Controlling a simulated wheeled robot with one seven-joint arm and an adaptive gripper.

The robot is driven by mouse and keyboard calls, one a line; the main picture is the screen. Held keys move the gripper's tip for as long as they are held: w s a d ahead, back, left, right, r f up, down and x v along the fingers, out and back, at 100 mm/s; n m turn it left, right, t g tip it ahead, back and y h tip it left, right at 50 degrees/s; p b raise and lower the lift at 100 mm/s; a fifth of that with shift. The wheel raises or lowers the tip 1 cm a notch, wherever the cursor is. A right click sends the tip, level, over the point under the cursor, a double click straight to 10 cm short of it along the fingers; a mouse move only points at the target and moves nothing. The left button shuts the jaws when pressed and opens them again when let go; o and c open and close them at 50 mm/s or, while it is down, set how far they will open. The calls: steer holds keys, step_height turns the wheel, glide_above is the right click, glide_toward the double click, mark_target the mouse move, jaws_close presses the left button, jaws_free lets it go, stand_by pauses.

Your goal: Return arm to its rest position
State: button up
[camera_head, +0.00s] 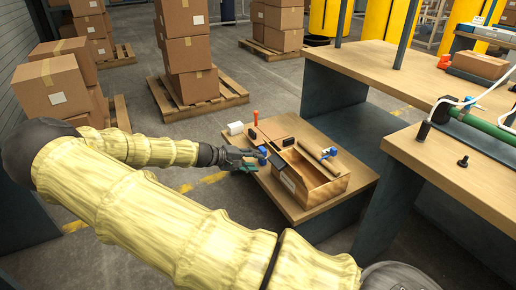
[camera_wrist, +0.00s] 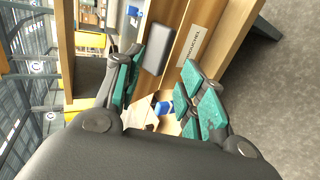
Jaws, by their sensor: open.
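My arm (camera_head: 190,225) in its yellow cover reaches across the head view. My gripper (camera_head: 257,160) is at its end, at the left edge of a low wooden bench (camera_head: 309,213). In the wrist view my gripper (camera_wrist: 160,88) has its teal-padded fingers apart, with nothing held between them. A wooden box (camera_head: 315,185) with a label on its side stands on the bench, just right of the gripper. A blue-capped part (camera_head: 263,153) is close beside the fingertips; in the wrist view a blue item (camera_wrist: 164,107) shows between the fingers. I cannot tell whether the gripper touches it.
A taller workbench (camera_head: 450,165) with a green cylinder (camera_head: 480,124) stands at right. An orange-handled tool (camera_head: 256,117) and a white block (camera_head: 235,128) are at the low bench's back. Carton stacks (camera_head: 188,50) on pallets stand behind. Floor is clear between the cartons and bench.

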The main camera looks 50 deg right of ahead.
steer(key=shift+a+r, duration=0.15)
steer(key=shift+a, duration=0.1)
stand_by(0.5)
